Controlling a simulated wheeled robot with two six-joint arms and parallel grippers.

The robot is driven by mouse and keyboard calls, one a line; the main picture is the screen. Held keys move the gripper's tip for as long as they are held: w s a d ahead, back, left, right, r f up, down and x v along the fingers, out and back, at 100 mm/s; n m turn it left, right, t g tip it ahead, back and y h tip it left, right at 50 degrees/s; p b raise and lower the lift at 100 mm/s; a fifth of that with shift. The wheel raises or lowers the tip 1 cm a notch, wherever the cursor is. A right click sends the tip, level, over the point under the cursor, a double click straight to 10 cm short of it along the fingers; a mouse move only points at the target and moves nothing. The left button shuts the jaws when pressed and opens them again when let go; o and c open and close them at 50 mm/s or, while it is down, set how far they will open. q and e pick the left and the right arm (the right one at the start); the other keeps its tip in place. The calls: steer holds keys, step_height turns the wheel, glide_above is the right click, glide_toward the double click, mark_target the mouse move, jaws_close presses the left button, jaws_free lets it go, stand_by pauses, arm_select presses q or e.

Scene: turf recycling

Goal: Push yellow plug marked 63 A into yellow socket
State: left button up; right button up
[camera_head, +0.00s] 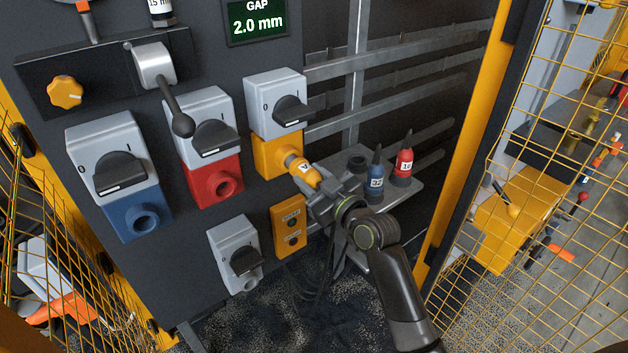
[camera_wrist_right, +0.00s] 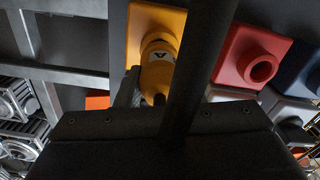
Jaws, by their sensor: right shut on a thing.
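The yellow plug (camera_head: 301,170) is held by my right gripper (camera_head: 322,188), which is shut on its rear end. The plug's front end is at the mouth of the yellow socket (camera_head: 268,154), in line with it; how deep it sits I cannot tell. A white label shows on the plug, but only part of its marking is readable. In the right wrist view the plug (camera_wrist_right: 158,72) meets the yellow socket (camera_wrist_right: 140,22), and a dark gripper part hides some of it. My left gripper is not in view.
A red socket (camera_head: 215,184) and a blue socket (camera_head: 135,219) sit left of the yellow one. Blue (camera_head: 376,180) and red (camera_head: 403,162) plugs stand on a grey shelf (camera_head: 412,188) right of my gripper. A yellow button box (camera_head: 289,227) is below. Yellow mesh flanks the panel.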

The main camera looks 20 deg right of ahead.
steer(key=shift+x, duration=1.05)
steer(key=o, duration=1.1)
steer(key=shift+s, duration=0.1)
steer(key=b+v, duration=0.2)
steer(key=v, duration=1.5)
steer(key=shift+s, duration=0.1)
